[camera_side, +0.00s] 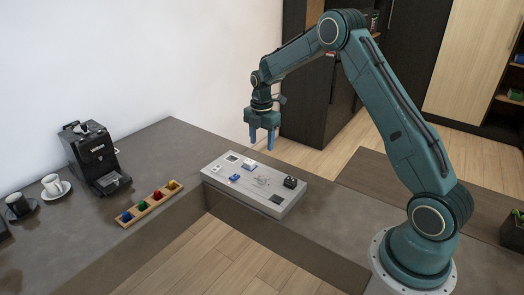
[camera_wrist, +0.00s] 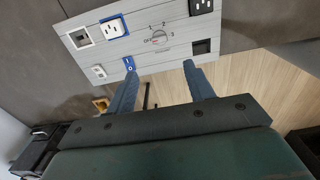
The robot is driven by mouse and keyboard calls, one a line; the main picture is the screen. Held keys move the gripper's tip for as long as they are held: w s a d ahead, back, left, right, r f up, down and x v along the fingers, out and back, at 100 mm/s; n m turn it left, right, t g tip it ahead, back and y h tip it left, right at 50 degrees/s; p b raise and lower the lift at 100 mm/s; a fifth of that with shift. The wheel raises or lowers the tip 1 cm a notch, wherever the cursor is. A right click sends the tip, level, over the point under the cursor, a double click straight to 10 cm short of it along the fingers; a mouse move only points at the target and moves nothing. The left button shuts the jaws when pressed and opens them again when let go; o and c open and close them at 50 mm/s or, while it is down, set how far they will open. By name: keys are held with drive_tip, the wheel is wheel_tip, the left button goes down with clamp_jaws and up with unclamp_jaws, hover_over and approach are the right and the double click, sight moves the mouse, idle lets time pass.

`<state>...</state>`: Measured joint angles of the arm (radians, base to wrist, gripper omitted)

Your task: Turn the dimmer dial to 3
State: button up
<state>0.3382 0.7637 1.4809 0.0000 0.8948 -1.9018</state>
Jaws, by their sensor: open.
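The dimmer dial (camera_wrist: 159,38) is a small, round, pale knob on a grey panel (camera_wrist: 150,12). The marks OFF, 1, 2 and 3 run around it, with OFF at its left and 3 at its right in the wrist view. Its pointer is too small to read. In the side view the dial (camera_side: 262,181) is a faint spot on the panel top. My gripper (camera_side: 261,144) is open and empty, well above the panel's far side. In the wrist view its fingertips (camera_wrist: 159,68) lie apart, below the dial, touching nothing.
A coffee machine (camera_side: 93,158), cups (camera_side: 52,184) and a wooden tray (camera_side: 132,219) stand left.

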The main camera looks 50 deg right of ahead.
sight(262, 177)
drive_tip(key=shift+f, duration=0.3)
wheel_tip(262, 177, down, 14)
drive_tip(key=shift+r, duration=0.25)
idle(0.5)
drive_tip(key=c, duration=1)
